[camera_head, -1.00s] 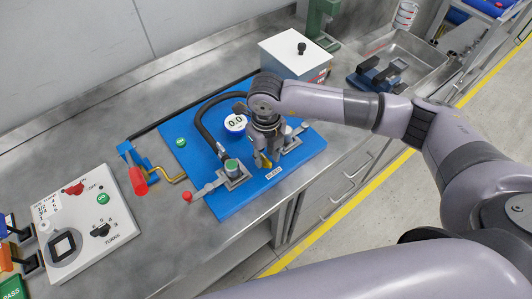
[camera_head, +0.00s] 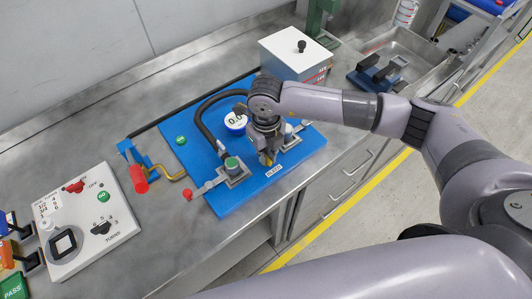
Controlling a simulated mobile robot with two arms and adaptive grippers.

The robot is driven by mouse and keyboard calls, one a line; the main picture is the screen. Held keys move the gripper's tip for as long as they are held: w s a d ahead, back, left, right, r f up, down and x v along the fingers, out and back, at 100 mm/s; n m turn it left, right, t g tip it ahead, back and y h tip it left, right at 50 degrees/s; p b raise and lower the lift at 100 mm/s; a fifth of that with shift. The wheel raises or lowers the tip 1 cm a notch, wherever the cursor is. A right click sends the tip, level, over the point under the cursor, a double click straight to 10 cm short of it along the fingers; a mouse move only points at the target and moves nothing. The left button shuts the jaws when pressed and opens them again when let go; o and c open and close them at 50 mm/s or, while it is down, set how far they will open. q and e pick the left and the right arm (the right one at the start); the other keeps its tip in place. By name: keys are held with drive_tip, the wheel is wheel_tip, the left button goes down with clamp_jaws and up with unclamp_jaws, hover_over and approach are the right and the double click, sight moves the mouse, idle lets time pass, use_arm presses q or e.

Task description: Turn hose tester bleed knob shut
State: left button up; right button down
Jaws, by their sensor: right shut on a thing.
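The hose tester is a blue panel (camera_head: 238,195) on the steel bench, with a round gauge (camera_head: 235,121) reading about 0.0, a black hose (camera_head: 203,118) and a BLEED label (camera_head: 273,171) at its front edge. My right gripper (camera_head: 268,160) points down over the panel just behind that label. It is shut on a small yellow part, which looks like the bleed knob (camera_head: 267,159); the gripper hides most of it. My left gripper is not in view.
A red-handled lever (camera_head: 138,179) stands left of the panel, and a red-knobbed clamp (camera_head: 188,194) sticks out at its front left. A white control box (camera_head: 88,222) is at the left. A white lidded box (camera_head: 296,55) and a sink (camera_head: 405,60) are behind.

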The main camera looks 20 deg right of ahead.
idle(0.4)
drive_tip(key=m+b, duration=0.2)
drive_tip(key=m, duration=0.1)
drive_tip(key=shift+f+m, duration=0.15)
drive_tip(key=shift+m, duration=0.25)
drive_tip(key=m+b, duration=0.2)
drive_tip(key=m, duration=0.8)
drive_tip(key=shift+b, duration=0.4)
drive_tip(key=shift+r+m, duration=0.2)
drive_tip(key=shift+m, duration=1.9)
drive_tip(key=c, duration=1.7)
unclamp_jaws()
wheel_tip(320, 180, up, 12)
